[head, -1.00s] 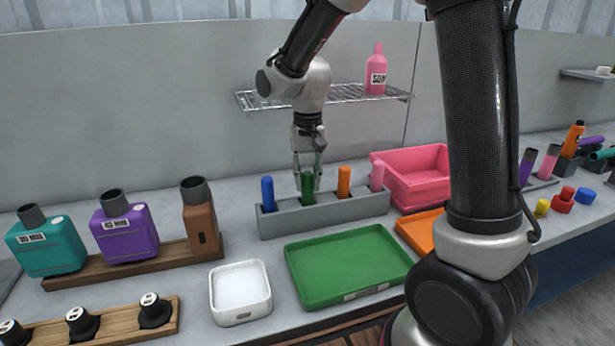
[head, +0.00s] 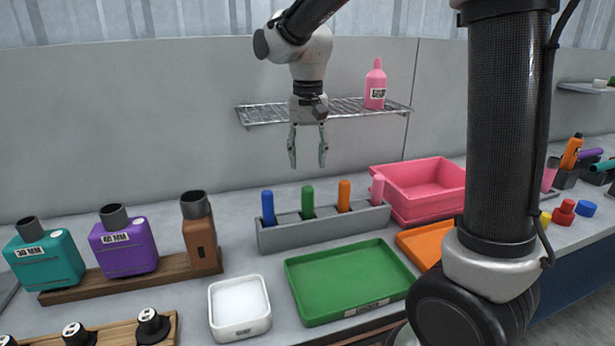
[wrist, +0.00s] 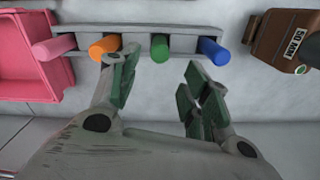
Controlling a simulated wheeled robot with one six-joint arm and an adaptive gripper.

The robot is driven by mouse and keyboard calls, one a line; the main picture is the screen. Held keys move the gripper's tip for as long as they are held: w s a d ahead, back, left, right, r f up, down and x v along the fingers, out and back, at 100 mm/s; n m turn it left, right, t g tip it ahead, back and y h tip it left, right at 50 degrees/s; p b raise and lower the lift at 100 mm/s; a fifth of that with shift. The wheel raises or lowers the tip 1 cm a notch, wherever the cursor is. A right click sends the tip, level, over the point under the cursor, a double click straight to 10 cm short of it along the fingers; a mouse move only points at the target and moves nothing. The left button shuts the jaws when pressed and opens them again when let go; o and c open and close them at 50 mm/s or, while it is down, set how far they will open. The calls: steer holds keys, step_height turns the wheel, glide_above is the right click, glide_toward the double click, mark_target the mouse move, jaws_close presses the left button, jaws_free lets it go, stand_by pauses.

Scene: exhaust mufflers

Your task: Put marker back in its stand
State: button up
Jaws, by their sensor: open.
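The grey marker stand (head: 275,237) sits on the bench and holds a blue marker (head: 268,207), a green marker (head: 308,201), an orange marker (head: 344,195) and a pink marker (head: 377,188), all standing in its slots. My gripper (head: 308,162) is open and empty, raised above the stand, pointing down with its fingers apart. In the wrist view the green marker (wrist: 159,48) shows beyond and between the open fingers, and the stand (wrist: 138,31) runs across the top. The markers' lower ends are hidden inside the stand.
A green tray (head: 300,300) and a white tray (head: 222,331) lie in front of the stand. A pink bin (head: 430,208) and an orange tray (head: 418,247) are at right. A wire shelf (head: 262,115) with a pink bottle (head: 375,86) hangs behind my gripper. Labelled mufflers (head: 122,245) stand left.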

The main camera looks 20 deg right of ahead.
steer(key=s+d+r+n+t, duration=0.1)
steer(key=s+d+r, duration=0.2)
steer(key=s+d, duration=0.2)
steer(key=s+d+r+t, duration=0.1)
steer(key=s+d+r, duration=0.2)
steer(key=s+d, duration=0.15)
steer(key=s+d+f+n+t, duration=0.2)
steer(key=s+d, duration=0.3)
steer(key=s, duration=0.7)
steer(key=shift+s+d+f, duration=0.2)
steer(key=shift+s+f, duration=0.05)
steer(key=shift+f, duration=0.45)
